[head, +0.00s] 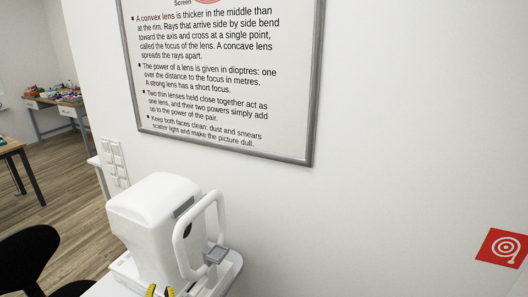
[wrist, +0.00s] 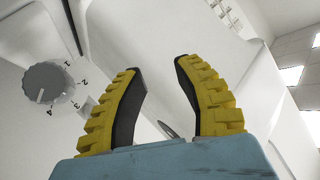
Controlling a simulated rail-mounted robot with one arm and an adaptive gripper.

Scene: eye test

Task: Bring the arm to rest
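My gripper (head: 158,291) shows at the bottom edge of the head view, where only its yellow fingertips are visible beside the base of a white eye-test machine (head: 150,215). In the wrist view my gripper (wrist: 158,75) has its two yellow fingers with dark inner pads apart, with nothing held between the tips. A small grey piece (wrist: 168,130) shows low between the fingers; I cannot tell what it is. A grey dial (wrist: 46,83) marked with numbers sits on a white surface left of the fingers. The rest of my arm is out of the head view.
The machine carries an upright white frame (head: 182,243) on its right side. A framed lens board (head: 215,75) hangs on the wall, with a red sign (head: 502,247) at right. A dark chair (head: 28,258) stands lower left. A cluttered desk (head: 52,101) stands farther back.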

